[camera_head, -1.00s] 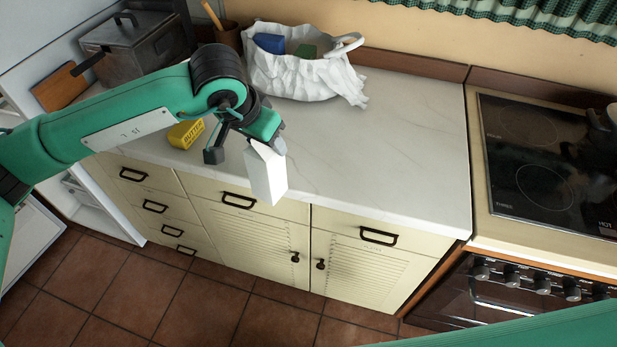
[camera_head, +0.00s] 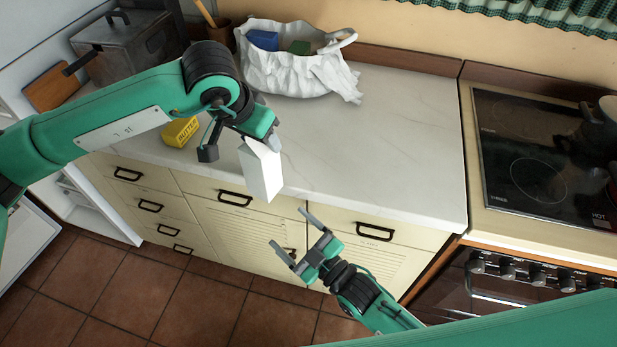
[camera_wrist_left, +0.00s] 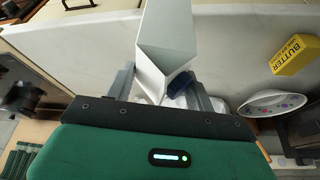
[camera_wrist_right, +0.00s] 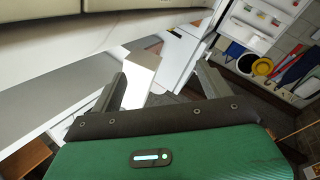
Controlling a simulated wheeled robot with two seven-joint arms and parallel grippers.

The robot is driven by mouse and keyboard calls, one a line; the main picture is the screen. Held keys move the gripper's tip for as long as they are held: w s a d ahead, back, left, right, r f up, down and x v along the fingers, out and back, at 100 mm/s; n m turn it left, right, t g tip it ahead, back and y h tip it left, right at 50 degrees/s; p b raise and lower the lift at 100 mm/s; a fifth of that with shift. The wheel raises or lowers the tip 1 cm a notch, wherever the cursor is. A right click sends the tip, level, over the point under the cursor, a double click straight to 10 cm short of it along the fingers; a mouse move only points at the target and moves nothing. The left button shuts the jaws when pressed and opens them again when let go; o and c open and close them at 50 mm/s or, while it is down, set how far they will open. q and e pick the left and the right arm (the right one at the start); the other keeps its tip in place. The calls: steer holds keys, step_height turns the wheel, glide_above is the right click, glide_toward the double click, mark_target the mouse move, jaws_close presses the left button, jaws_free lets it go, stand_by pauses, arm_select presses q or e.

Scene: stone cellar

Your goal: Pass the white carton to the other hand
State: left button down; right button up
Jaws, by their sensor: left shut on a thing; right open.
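The white carton (camera_head: 262,172) hangs in my left gripper (camera_head: 243,147), tilted, in front of the worktop's front edge. In the left wrist view the carton (camera_wrist_left: 165,42) sits between the fingers, which are shut on its gabled end. My right gripper (camera_head: 287,227) is open and empty, below and to the right of the carton in the head view, with a gap between them. In the right wrist view a white block that looks like the carton (camera_wrist_right: 140,72) shows between the spread fingers.
A white bag (camera_head: 300,78) with blue and green things stands at the back. A metal pot (camera_head: 125,48) is at the left, a cooktop (camera_head: 535,165) at the right. The worktop's right part is clear.

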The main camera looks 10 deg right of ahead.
arm_select(q)
steer(key=shift+r, duration=0.1)
arm_select(e)
step_height(320, 180, up, 9)
steer(key=w+g+y, duration=0.1)
steer(key=y, duration=0.1)
steer(key=m+g, duration=0.3)
glide_toward(256, 157)
step_height(256, 157, down, 4)
steer(key=w+d, duration=0.1)
steer(key=w, duration=0.1)
steer(key=shift+y, duration=0.3)
steer(key=x, duration=1.2)
steer(key=shift+w+d, duration=0.2)
steer(key=shift+s, duration=0.1)
steer(key=c, duration=1.4)
arm_select(q)
steer(key=c, duration=0.8)
jaws_free()
steer(key=shift+c, duration=0.2)
arm_select(e)
steer(key=shift+c, duration=0.8)
arm_select(q)
steer(key=o, duration=0.4)
arm_select(e)
steer(key=shift+c, duration=0.7)
